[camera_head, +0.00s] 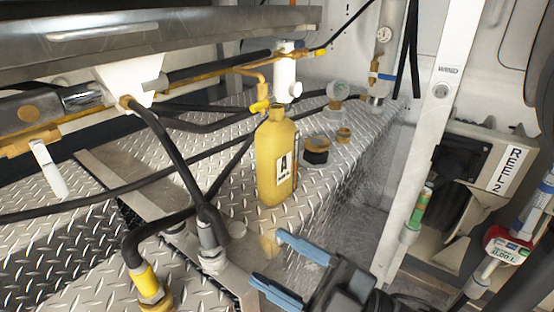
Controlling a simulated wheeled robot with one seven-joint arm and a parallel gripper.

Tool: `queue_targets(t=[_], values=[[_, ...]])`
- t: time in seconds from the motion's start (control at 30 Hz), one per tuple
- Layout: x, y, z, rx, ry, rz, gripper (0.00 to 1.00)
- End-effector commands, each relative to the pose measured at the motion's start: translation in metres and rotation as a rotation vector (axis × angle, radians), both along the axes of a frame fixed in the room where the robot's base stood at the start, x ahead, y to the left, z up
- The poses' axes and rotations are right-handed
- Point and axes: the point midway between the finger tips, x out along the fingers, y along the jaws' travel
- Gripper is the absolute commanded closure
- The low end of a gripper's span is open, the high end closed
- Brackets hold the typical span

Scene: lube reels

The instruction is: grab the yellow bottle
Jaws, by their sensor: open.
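The yellow bottle (275,160) stands upright on a diamond-plate metal surface, near the middle of the head view. It has a white label with a black letter "A" and a narrow neck at the top. My gripper (266,258) is at the lower middle, with two blue fingers spread apart and nothing between them. It is in front of and below the bottle in the picture, apart from it. The bottle's base shows just above the upper finger.
Black hoses (170,150) with brass fittings run left of the bottle. A dark round cap (317,152) sits close to its right. A white post (420,150) and the REEL 2 box (485,160) stand at right. A metal drum edge (150,40) overhangs the upper left.

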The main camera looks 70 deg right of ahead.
Motion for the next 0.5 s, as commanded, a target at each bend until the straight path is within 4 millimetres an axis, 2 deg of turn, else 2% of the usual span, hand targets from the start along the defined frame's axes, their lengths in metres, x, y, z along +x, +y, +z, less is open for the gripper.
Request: queue_targets(t=[0.03, 0.2, 0.37, 0.5], values=[[0.010, -0.010, 0.015, -0.121, -0.067, -0.032, 0.41], [0.031, -0.033, 0.046, -0.538, -0.223, -0.122, 0.41], [0.048, -0.060, 0.064, -0.931, -0.305, -0.210, 0.41], [0.060, -0.092, 0.072, -1.271, -0.325, -0.276, 0.41]])
